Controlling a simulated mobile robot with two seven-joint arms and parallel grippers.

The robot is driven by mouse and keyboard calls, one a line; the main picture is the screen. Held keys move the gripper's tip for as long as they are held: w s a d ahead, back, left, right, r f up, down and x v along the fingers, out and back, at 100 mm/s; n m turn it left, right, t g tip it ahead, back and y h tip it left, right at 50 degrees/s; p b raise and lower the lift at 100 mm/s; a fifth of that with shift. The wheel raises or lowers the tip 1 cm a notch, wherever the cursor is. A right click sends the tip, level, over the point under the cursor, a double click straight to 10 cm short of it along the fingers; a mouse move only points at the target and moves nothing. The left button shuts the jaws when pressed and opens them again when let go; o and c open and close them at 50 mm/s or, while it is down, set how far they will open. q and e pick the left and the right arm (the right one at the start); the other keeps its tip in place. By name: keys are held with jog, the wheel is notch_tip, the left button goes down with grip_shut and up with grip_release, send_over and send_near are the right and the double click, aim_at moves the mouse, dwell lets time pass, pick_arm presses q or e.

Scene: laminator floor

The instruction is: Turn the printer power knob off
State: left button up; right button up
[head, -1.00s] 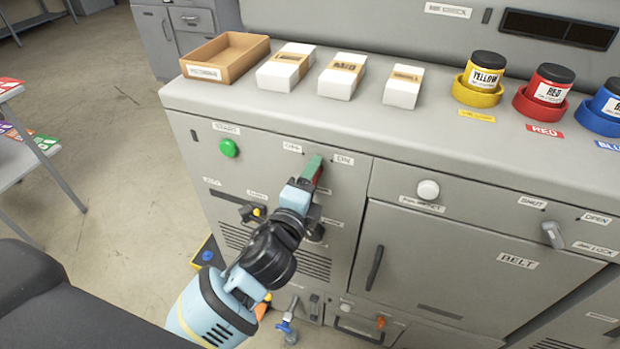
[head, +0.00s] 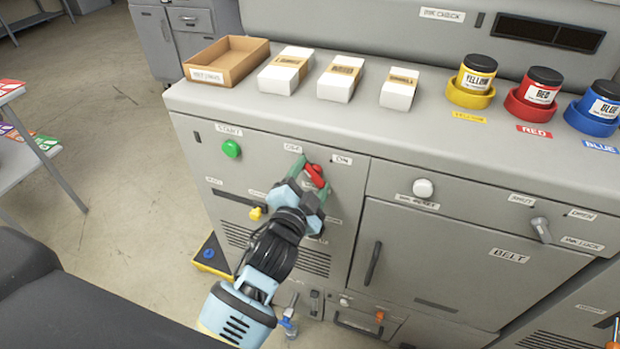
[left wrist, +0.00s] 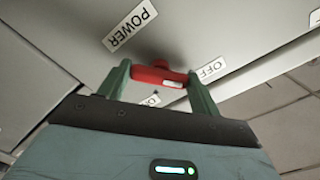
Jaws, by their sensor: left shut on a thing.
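The red power knob (head: 316,174) is on the grey printer front, below the OFF label (head: 293,147) and the ON label (head: 342,159). My left gripper (head: 313,182) is shut on it, one green finger at each side. In the left wrist view the red knob (left wrist: 158,75) spans the gap between the two fingertips (left wrist: 160,78). The OFF label (left wrist: 212,68) is by the right finger, the POWER label (left wrist: 130,26) is above, and a partly hidden ON label (left wrist: 150,98) is below. I cannot tell which label the knob points to. My right gripper is out of view.
A green start button (head: 231,149) is left of the knob and a yellow knob (head: 256,213) is lower left. A white button (head: 423,188) is to the right. A cardboard tray (head: 228,60), white boxes and ink jars stand on the top. Floor shows at left.

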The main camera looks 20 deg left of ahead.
pick_arm(q)
jog(key=shift+n, duration=0.5)
jog(key=o, duration=1)
jog(key=s, duration=0.8)
jog(key=shift+a, duration=0.1)
jog(key=shift+w, duration=0.1)
